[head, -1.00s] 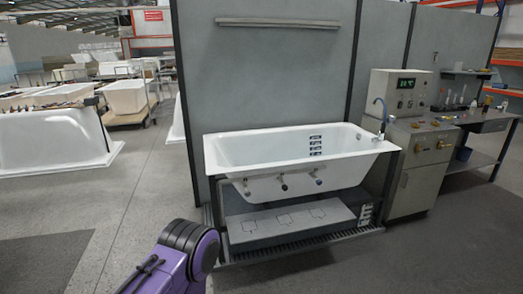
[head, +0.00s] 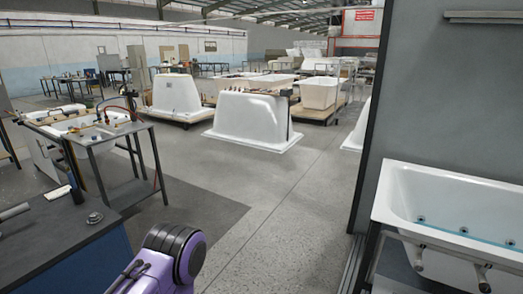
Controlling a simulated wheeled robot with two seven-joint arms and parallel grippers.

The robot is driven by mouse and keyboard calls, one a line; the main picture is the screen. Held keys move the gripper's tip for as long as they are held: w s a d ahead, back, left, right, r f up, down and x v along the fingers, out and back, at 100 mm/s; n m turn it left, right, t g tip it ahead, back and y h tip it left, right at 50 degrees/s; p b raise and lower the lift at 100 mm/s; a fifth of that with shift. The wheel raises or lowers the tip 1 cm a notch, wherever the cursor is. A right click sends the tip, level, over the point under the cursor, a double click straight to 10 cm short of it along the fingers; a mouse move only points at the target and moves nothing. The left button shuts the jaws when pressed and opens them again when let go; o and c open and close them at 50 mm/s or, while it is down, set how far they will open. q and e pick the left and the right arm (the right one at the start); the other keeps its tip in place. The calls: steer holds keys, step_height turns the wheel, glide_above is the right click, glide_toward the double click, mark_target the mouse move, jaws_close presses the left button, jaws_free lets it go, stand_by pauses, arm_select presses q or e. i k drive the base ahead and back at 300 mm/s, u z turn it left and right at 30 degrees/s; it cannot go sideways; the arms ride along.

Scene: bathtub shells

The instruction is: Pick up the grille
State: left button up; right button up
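I cannot make out a clear grille. A small round metal piece (head: 94,217) lies on the dark workbench at the lower left; it is too small to tell whether it is the grille. A purple and black link of my own arm shows at the bottom, left of the middle. Neither of my grippers is in view.
The dark workbench (head: 40,238) with a blue side stands at the left. A table (head: 115,134) with tools stands behind it. An upended white tub (head: 250,115) is farther back. A white bathtub (head: 400,196) stands at the right. The grey floor between is open.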

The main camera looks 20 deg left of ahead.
mark_target(94, 218)
steer(key=u, duration=0.8)
steer(key=i, duration=0.85)
steer(key=u, duration=1.05)
steer(key=i, duration=1.1)
steer(key=u, duration=0.2)
